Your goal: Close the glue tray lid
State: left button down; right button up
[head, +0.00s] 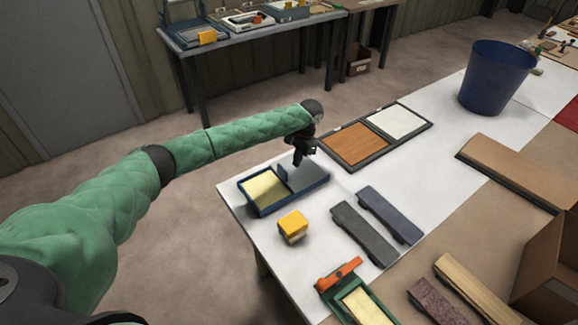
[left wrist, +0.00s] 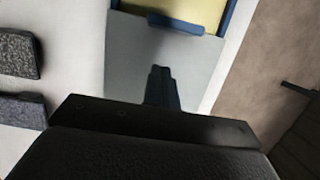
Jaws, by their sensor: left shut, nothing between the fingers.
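The glue tray (head: 258,206) is a blue, shallow tray near the left edge of the white table. Its left half is open and shows a pale yellow surface (head: 265,188). A flat grey lid (head: 309,178) covers the right half, with a raised blue handle (head: 282,172) on its edge beside the yellow. The left wrist view also shows the lid (left wrist: 135,70), the handle (left wrist: 180,23) and the yellow part (left wrist: 185,8). My left gripper (head: 298,161) is shut and empty, pointing down over the lid, beside the handle; contact cannot be told. My right gripper is out of view.
A yellow block (head: 293,223) stands in front of the tray. Two dark sanding blocks (head: 364,234) lie to its right. A dark frame with brown and white panels (head: 355,145) lies behind right. A green tray with an orange handle (head: 339,275) is nearer.

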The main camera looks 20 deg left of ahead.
pick_arm(q)
jog(key=shift+s+a, duration=0.75)
jog(key=shift+s+a+r, duration=0.1)
jog(key=shift+s+a, duration=0.3)
jog(key=shift+s, duration=0.15)
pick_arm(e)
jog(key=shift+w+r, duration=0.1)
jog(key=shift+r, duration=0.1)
